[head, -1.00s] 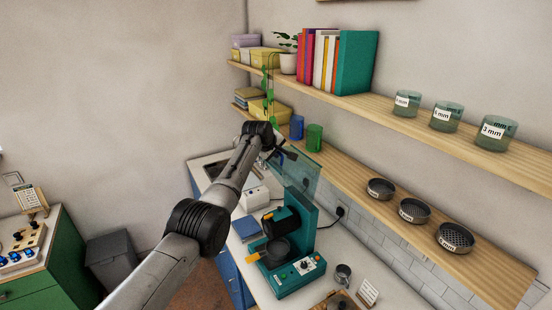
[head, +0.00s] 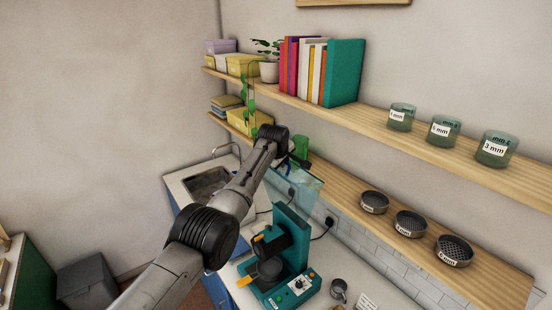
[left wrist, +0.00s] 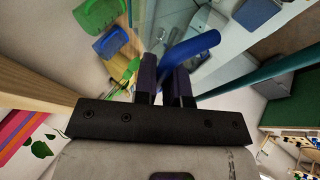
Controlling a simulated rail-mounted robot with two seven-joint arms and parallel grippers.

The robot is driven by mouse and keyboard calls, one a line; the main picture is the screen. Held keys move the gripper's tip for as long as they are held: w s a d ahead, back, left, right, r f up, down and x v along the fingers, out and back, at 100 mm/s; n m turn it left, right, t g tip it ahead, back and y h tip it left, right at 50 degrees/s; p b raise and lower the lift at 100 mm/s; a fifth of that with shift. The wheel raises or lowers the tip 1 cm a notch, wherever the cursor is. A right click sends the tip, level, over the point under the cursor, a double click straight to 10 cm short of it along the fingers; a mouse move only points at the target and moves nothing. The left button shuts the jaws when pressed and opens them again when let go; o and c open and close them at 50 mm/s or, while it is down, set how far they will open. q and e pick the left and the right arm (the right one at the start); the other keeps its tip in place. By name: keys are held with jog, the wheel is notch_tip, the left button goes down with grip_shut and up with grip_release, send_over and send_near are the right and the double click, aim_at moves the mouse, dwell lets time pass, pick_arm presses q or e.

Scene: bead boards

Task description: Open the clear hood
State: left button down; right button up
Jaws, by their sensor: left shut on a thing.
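The clear hood (head: 306,188) is a see-through panel standing raised and tilted above the teal machine (head: 290,222) in the head view. My left gripper (head: 298,161) is at the hood's upper edge, partly hidden behind my own arm. In the left wrist view my left gripper (left wrist: 172,72) is shut on the blue handle (left wrist: 190,48), a round bar between its two dark fingers. The handle can hardly be made out in the head view. My right gripper is in neither view.
The lower wooden shelf (head: 345,195), with sieves and a green mug (head: 301,146), runs close behind the hood. The upper shelf (head: 375,112) holds books and glass jars. A metal cup (head: 338,290) stands right of the machine. A sink (head: 208,184) lies to the left.

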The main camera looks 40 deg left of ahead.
pick_arm(q)
jog(key=shift+a+f, duration=0.15)
jog(key=shift+f, duration=0.1)
jog(key=c, duration=1.5)
grip_release()
jog(key=shift+s, duration=0.1)
jog(key=shift+r, duration=0.2)
jog(key=shift+r+b, duration=0.2)
jog(key=shift+b, duration=0.2)
jog(key=shift+s+d+r+b, duration=0.3)
jog(key=shift+s+r+b, duration=0.15)
jog(key=shift+s+b, duration=0.05)
jog(key=shift+b+v, duration=2.1)
jog(key=shift+v, duration=3.85)
